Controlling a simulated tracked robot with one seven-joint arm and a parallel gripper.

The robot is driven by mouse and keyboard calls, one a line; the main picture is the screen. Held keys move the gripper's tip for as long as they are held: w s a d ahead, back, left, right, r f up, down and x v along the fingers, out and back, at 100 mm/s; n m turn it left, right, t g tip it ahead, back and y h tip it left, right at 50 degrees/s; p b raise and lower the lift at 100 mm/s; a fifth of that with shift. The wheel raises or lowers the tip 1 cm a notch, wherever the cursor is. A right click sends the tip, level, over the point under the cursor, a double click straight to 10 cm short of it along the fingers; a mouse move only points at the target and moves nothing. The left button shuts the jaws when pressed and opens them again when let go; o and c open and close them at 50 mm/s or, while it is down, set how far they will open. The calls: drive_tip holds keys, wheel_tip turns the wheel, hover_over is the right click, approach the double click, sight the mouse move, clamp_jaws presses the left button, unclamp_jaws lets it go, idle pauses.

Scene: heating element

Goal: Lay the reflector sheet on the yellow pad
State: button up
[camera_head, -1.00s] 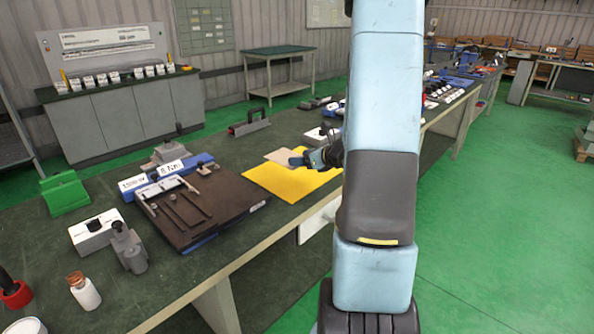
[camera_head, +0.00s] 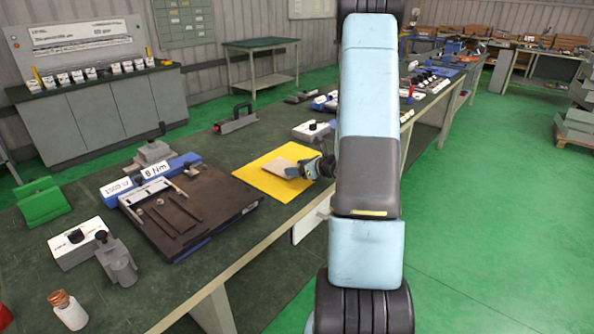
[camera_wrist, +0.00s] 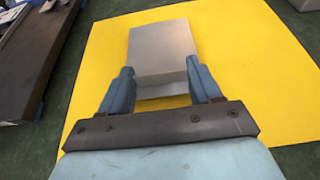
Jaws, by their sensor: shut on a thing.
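The reflector sheet (camera_wrist: 161,55) is a flat grey rectangle in the wrist view; it also shows in the head view (camera_head: 283,166) as a pale plate. My gripper (camera_wrist: 160,75) is shut on it, with a blue finger at each side edge. It also shows in the head view (camera_head: 300,171), at the sheet's right end. The yellow pad (camera_wrist: 252,50) fills most of the wrist view behind the sheet, and lies on the bench in the head view (camera_head: 266,183). The sheet is over the pad, inside its outline. I cannot tell whether it touches the pad.
A dark brown fixture plate (camera_head: 185,215) lies left of the pad, with a blue labelled bar (camera_head: 150,178) behind it. A white block (camera_head: 311,131) stands behind the pad. A black-handled tool (camera_head: 236,121) lies farther back. The bench's front edge passes close to the pad.

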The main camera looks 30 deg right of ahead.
drive_tip(key=shift+a+f, duration=0.1)
drive_tip(key=shift+f, duration=0.3)
drive_tip(key=shift+f, duration=0.1)
drive_tip(key=o, duration=1.1)
